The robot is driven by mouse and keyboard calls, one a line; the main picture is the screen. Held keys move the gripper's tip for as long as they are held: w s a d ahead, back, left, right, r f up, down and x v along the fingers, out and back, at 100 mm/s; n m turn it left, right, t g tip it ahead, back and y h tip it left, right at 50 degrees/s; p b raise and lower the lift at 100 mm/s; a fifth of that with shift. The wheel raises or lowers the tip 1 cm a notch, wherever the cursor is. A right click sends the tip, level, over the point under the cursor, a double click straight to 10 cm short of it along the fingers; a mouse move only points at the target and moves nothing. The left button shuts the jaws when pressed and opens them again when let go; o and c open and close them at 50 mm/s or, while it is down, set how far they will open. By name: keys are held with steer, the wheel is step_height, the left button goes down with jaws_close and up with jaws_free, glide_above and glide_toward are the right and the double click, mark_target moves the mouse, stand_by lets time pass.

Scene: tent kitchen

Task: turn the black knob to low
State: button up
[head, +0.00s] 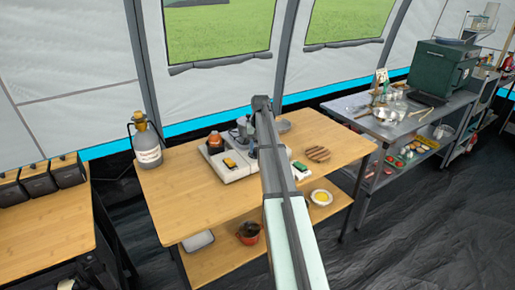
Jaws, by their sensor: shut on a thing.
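My arm reaches from the bottom of the head view over the wooden table (185,215), and its far end bends above the table's middle. My gripper's fingers are not visible; the arm covers the spot. A pale, flat appliance (222,170) lies on the table partly behind the arm. I cannot make out the black knob; it is hidden or too small to tell. Its setting cannot be read.
A bottle (148,146) stands at the table's left end. A brown patterned round (317,153) lies right. A metal table (345,103) with a green oven (440,72) stands beyond.

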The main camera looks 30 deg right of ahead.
steer(key=n, duration=0.5)
steer(key=shift+n, duration=0.4)
steer(key=n, duration=0.6)
steer(key=shift+w+d+g, duration=0.1)
steer(key=shift+g, duration=0.2)
steer(key=n, duration=0.6)
steer(key=shift+w+n, duration=0.1)
steer(key=shift+n, duration=0.2)
steer(key=n, duration=0.5)
steer(key=shift+n+h, duration=0.3)
steer(key=o, duration=1.1)
steer(key=shift+c, duration=0.2)
steer(key=shift+r, duration=0.1)
